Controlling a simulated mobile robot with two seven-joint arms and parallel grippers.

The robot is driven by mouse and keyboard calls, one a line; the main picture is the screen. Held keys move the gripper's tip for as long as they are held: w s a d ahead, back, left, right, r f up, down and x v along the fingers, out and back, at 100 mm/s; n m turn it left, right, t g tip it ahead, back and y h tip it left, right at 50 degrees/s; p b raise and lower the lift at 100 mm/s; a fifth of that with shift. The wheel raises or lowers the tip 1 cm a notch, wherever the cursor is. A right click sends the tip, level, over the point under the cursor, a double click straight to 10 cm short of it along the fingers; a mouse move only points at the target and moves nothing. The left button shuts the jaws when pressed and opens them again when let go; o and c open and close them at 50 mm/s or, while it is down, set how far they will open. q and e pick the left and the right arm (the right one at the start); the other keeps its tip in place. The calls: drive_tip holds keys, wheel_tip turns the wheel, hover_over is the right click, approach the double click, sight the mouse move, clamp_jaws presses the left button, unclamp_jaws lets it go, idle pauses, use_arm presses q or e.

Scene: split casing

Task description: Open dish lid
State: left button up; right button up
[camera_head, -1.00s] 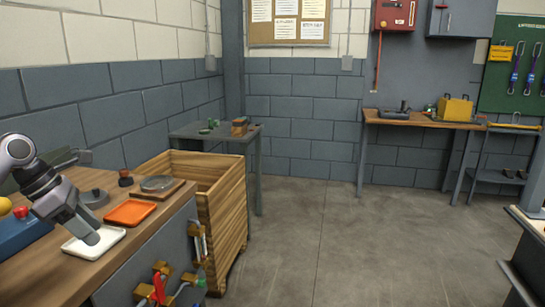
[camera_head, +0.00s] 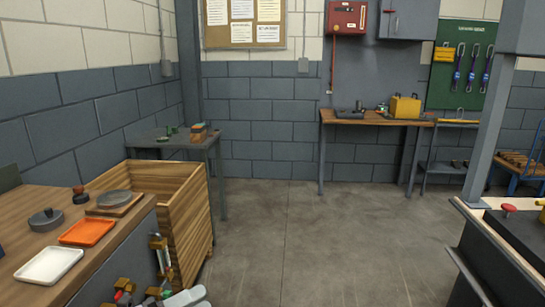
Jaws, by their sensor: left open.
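A round grey dish with a knobbed lid (camera_head: 46,220) sits on the wooden workbench (camera_head: 20,205) at the left. The lid appears to be on; whether there is a gap under it is too small to tell. My left gripper (camera_head: 186,298) shows only in part, as pale grey shapes at the bottom edge, beside the front of the bench and well away from the dish. It is open, with nothing seen in it, and its fingertips are not clear. My right gripper is out of view.
A shallow grey disc (camera_head: 115,198) lies on a board, beside a small dark knob (camera_head: 81,196). A wooden crate (camera_head: 190,215) stands beyond the bench. The middle floor is clear.

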use_arm(q)
drive_tip(key=s+a+f+n+y+p, duration=0.1)
drive_tip(key=s+f+n+y, duration=0.6)
drive_tip(key=n, duration=0.7)
drive_tip(key=s+a+f+n+y+p, duration=0.1)
drive_tip(key=s+a+f+n+y, duration=0.3)
drive_tip(key=s+f+n, duration=0.8)
drive_tip(key=n+y, duration=0.2)
drive_tip(key=shift+s+a+f+y+p, duration=0.2)
drive_tip(key=shift+a+y+p, duration=0.1)
drive_tip(key=shift+a+y, duration=0.1)
drive_tip(key=shift+c, duration=0.5)
drive_tip(key=shift+n, duration=0.3)
